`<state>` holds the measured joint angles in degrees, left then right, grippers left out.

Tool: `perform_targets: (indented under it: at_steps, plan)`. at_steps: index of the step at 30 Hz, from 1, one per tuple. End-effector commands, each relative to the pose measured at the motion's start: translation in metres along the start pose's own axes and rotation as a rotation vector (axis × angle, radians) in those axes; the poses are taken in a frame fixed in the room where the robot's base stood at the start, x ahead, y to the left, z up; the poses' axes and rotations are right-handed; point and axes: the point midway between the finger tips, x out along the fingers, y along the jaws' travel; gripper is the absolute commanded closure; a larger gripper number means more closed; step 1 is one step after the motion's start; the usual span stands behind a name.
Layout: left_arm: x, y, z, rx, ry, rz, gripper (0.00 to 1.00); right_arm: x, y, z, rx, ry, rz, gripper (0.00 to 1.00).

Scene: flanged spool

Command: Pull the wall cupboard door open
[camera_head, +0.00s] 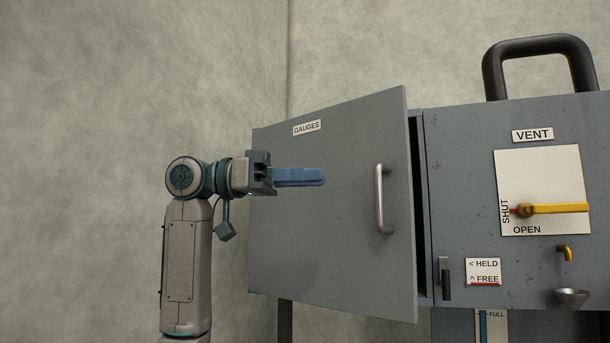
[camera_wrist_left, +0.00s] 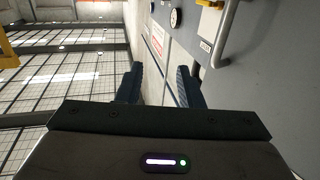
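The grey cupboard door (camera_head: 330,220), labelled GAUGES, stands ajar in the head view. Its right edge is swung out, with a dark gap beside the cabinet. A silver bar handle (camera_head: 382,199) is upright near that edge. My left gripper (camera_head: 322,177) is in front of the door, left of the handle and apart from it. In the left wrist view my left gripper (camera_wrist_left: 159,82) has its blue fingers spread with nothing between them. The handle (camera_wrist_left: 228,36) shows there at upper right, outside the fingers. My right gripper is not in view.
Right of the door is a grey panel (camera_head: 465,200) with a yellow VENT lever (camera_head: 555,209), a small dark catch (camera_head: 445,278) beside a HELD/FREE label (camera_head: 483,271), and a spout above a small funnel (camera_head: 571,296). A black pipe loop (camera_head: 540,45) rises above. The left is bare wall.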

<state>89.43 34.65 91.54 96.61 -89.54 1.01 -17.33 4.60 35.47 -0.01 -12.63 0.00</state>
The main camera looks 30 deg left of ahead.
Motion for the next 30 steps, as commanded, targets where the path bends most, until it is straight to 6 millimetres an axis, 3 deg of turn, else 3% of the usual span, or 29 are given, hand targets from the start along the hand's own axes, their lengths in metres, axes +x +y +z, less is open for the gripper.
perform_targets:
  at_steps: [2, 7, 30]
  plan:
    - [0.000, 0.000, 0.000, 0.000, 0.000, 0.000, 0.69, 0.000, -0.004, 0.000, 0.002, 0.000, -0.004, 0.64]
    - [0.000, 0.000, 0.000, 0.000, 0.000, 0.000, 1.00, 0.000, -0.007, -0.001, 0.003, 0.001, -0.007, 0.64]
    - [0.000, 0.000, 0.000, 0.000, 0.000, 0.000, 1.00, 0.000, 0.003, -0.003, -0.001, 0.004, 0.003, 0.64]
